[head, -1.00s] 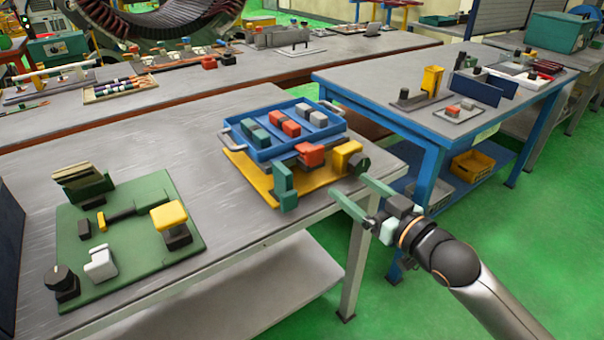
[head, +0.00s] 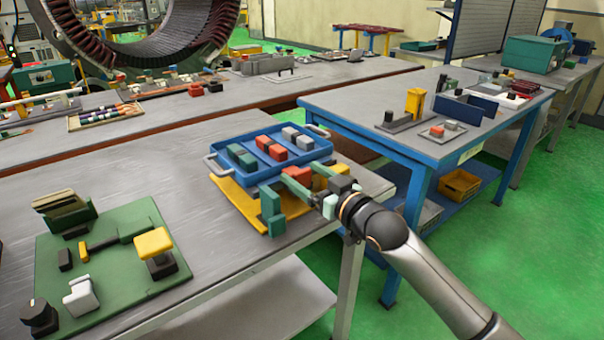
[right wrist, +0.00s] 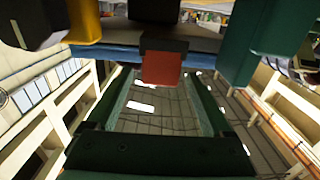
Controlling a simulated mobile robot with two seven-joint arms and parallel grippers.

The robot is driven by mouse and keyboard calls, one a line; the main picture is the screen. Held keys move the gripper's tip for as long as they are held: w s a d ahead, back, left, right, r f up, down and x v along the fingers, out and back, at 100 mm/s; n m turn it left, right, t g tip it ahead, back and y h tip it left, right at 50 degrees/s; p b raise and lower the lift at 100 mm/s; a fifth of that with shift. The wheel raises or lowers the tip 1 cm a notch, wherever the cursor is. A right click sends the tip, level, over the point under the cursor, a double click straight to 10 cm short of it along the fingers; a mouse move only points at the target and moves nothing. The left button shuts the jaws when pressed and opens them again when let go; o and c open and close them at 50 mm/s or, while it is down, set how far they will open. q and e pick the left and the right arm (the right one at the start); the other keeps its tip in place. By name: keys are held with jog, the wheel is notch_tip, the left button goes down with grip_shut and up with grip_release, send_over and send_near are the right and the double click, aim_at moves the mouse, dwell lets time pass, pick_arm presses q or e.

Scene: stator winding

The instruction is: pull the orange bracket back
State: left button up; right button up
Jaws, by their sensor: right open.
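The orange bracket (head: 297,174) is a red-orange block at the front edge of the blue tray (head: 262,177), above a yellow base plate (head: 236,202). My right gripper (head: 300,179) is open and reaches in from the right, with its green fingers close to the bracket and partly covering it. In the right wrist view, the orange bracket (right wrist: 161,68) hangs under a dark piece, between and just beyond the tips of the open fingers (right wrist: 163,84). I cannot tell whether they touch it. My left gripper is not in view.
A green upright block (head: 271,207) and a yellow block (head: 326,173) flank the bracket closely. Red, green and grey blocks sit in the tray. A green fixture board (head: 110,290) lies at the left. A blue-framed table (head: 350,100) stands behind my arm.

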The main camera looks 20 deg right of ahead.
jog(key=shift+w+a, duration=0.25)
jog(key=shift+w, duration=0.35)
jog(key=shift+c, duration=0.3)
grip_shut()
dwell(0.4)
